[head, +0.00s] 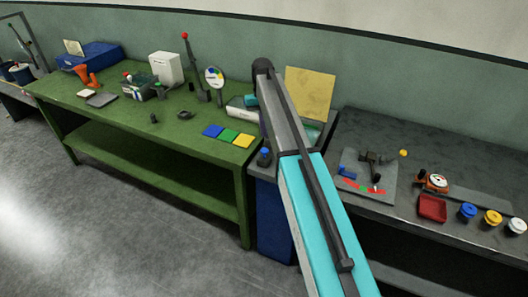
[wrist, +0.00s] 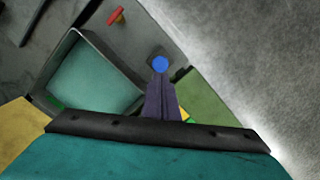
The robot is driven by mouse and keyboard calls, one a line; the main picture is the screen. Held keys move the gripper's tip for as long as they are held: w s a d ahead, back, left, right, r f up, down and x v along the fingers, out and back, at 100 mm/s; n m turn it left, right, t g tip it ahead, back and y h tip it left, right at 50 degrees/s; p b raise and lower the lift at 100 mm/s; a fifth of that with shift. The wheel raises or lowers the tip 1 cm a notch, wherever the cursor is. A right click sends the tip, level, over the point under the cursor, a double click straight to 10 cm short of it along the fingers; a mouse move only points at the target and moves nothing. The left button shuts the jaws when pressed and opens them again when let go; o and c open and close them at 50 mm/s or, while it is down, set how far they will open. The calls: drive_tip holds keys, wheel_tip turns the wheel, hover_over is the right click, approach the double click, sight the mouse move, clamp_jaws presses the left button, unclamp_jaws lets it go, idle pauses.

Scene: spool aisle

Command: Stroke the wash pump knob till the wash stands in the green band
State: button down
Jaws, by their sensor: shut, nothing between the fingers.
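In the wrist view a round blue knob (wrist: 160,64) stands on a grey surface beside an open grey-rimmed tank (wrist: 62,55). I take the knob for the wash pump knob. Teal wash (wrist: 100,82) shows inside the tank. A small green patch (wrist: 54,101) shows at the tank's lower left corner; whether it is the green band, and how the wash stands against it, I cannot tell. My gripper (wrist: 160,82) is shut and empty, its tips just below the knob in the picture; contact is unclear. In the head view my arm hides most of the tank and the gripper.
A red knob (wrist: 117,16) stands near the top of the wrist view. In the head view a green bench (head: 110,150) with tools and blue, green and yellow tiles (head: 229,136) is at left. A grey bench (head: 440,150) with a red tray (head: 432,208) and jars is at right.

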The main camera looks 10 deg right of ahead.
sight(264, 149)
drive_tip(key=shift+s+f+b, duration=0.15)
drive_tip(key=shift+f+b, duration=0.6)
drive_tip(key=shift+f, duration=0.75)
drive_tip(key=shift+s+f+b, duration=0.15)
drive_tip(key=shift+f+b, duration=0.6)
drive_tip(key=shift+f, duration=0.7)
